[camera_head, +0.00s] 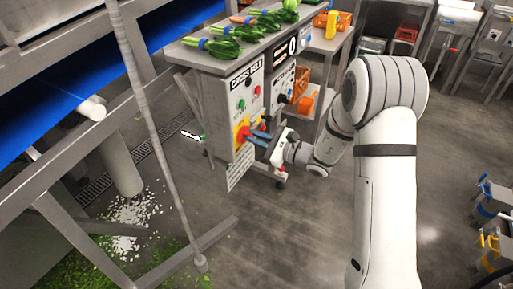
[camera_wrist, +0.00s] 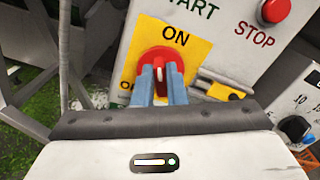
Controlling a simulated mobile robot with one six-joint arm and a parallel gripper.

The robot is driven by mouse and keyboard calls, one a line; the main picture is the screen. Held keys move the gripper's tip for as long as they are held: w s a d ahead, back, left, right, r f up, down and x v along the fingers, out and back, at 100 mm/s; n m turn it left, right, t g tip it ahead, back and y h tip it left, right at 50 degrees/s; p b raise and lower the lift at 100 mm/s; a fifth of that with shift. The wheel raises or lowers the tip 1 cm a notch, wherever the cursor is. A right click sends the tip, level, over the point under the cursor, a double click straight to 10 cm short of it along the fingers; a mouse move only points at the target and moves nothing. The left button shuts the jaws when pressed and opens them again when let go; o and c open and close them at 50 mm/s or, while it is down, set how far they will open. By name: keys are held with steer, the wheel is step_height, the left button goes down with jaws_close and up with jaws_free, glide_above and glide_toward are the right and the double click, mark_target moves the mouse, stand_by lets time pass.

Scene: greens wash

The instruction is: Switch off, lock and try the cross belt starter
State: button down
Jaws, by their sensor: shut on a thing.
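The cross belt starter (camera_head: 243,92) is a pale panel lettered CROSS BELT, with a green and a red button. Its red rotary handle (camera_wrist: 152,58) sits on a yellow plate (camera_wrist: 197,50) marked ON, with partly hidden OFF lettering at lower left. My gripper (camera_wrist: 162,80) has its blue fingers shut on the handle; it also shows at the panel in the head view (camera_head: 259,137). The fingers hide part of the handle, and I cannot tell its exact setting. The red STOP button (camera_wrist: 274,10) is at upper right in the wrist view.
A second panel (camera_head: 281,88) with a dark knob stands to the right. Vegetables (camera_head: 225,47) lie on the bench above. A printed sheet (camera_head: 240,166) hangs below the starter. A blue belt (camera_head: 65,85) and sloping frame are left. Floor in front is clear.

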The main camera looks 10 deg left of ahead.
steer(key=n+b, duration=0.3)
steer(key=b, duration=0.3)
steer(key=f+n+b, duration=0.1)
steer(key=n+b, duration=0.3)
steer(key=b, duration=0.3)
steer(key=n+b, duration=0.3)
steer(key=b, duration=0.4)
steer(key=shift+s+a+f+n, duration=0.1)
steer(key=shift+s+f+n, duration=0.2)
steer(key=n+b, duration=0.2)
steer(key=b, duration=0.1)
steer(key=shift+r+b, duration=0.2)
steer(key=shift+b, duration=0.15)
steer(key=shift+r, duration=0.1)
steer(key=c, duration=1.5)
jaws_free()
steer(key=p+v, duration=0.1)
steer(key=v, duration=0.6)
steer(key=shift+s+d+p, duration=0.15)
steer(key=shift+d+p, duration=0.2)
steer(key=shift+p, duration=0.05)
